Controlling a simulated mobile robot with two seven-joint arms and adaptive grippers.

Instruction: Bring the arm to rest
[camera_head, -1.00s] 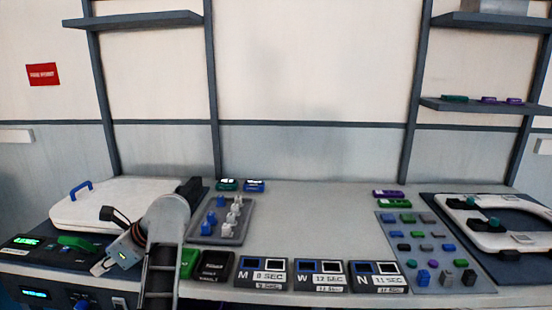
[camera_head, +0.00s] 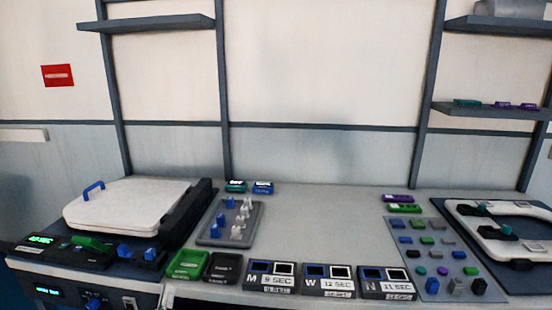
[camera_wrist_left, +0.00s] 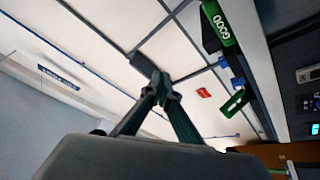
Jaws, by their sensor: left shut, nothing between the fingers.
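My left gripper (camera_wrist_left: 160,85) shows in the left wrist view, its two dark fingers closed together at the tips with nothing between them. It is raised clear of the bench, with the wall behind it in a tilted view. Neither my left arm nor my left gripper shows in the head view now. My right gripper is in neither view.
The testline bench holds a white toilet lid (camera_head: 130,205) at left and a grey tray with pegs (camera_head: 230,222). Timer boxes (camera_head: 328,281) line the front edge, a parts mat (camera_head: 440,262) and white seat (camera_head: 500,230) stand right. The bench's middle is clear.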

